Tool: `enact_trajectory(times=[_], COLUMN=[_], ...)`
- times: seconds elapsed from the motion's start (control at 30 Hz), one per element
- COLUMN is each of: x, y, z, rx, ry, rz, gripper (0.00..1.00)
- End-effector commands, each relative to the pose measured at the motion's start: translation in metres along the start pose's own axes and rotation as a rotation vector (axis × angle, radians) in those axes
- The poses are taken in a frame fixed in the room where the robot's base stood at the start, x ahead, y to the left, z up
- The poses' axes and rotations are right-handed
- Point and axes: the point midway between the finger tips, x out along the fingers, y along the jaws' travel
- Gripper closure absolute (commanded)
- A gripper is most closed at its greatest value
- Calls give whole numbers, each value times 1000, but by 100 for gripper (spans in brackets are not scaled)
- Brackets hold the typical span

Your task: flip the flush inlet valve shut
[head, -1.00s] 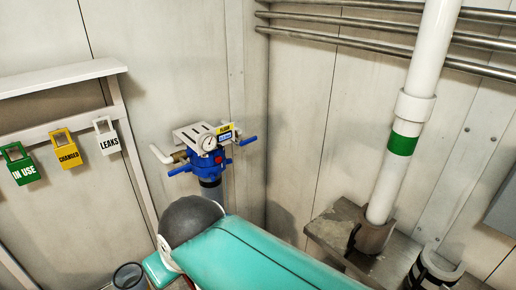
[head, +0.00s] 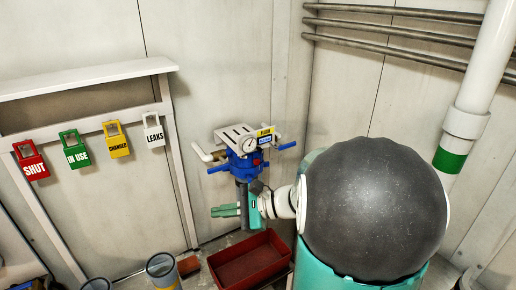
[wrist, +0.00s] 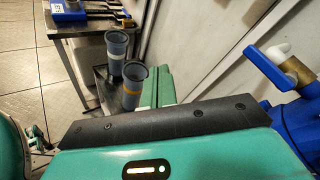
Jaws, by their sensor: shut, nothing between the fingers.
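The blue filter unit (head: 245,163) is on the wall in the corner, with a round gauge (head: 250,145) and a yellow tag that seems to read FLUSH (head: 265,132). It has a blue lever on its left (head: 218,170) and another on its right (head: 287,145). I cannot tell which is the flush inlet valve. In the wrist view one blue lever (wrist: 270,68) stands at the upper right beside a brass fitting (wrist: 297,70). My teal gripper (head: 217,211) is shut and empty, below the left lever and apart from it. Its fingers (wrist: 155,84) show in the wrist view.
A red tray (head: 250,262) lies below my gripper. Grey cups (head: 162,270) stand to its left. Padlock-shaped tags, SHUT (head: 31,160), IN USE (head: 74,150), CHANGED (head: 117,140) and LEAKS (head: 153,130), hang on the left rail. A white pipe (head: 478,95) rises at right.

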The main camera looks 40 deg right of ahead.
Motion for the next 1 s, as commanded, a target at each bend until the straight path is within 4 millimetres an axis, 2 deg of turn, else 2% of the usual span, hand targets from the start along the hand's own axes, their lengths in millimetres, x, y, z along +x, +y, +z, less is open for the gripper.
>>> enact_trajectory(times=[0.03, 0.1, 0.17, 0.2, 0.3, 0.43, 0.5, 0.6, 0.87, 1.0], x=[-19, -50, -82, -104, -157, -205, -217, -221, -220, -215], y=[-20, -47, -66, -75, -86, -88, -87, -87, -88, -95], z=[-26, -57, -85, -104, -145, -177, -184, -187, -186, -186], rx=[107, 227, 314, 364, 451, 503, 513, 516, 515, 514], ry=[-28, -74, -110, -133, -179, -211, -220, -224, -223, -222], rz=[-129, -316, -476, -580, -803, -989, -1035, -1053, -1049, -1047], gripper=[100, 100, 100, 100, 100, 100, 100, 100, 100, 100])
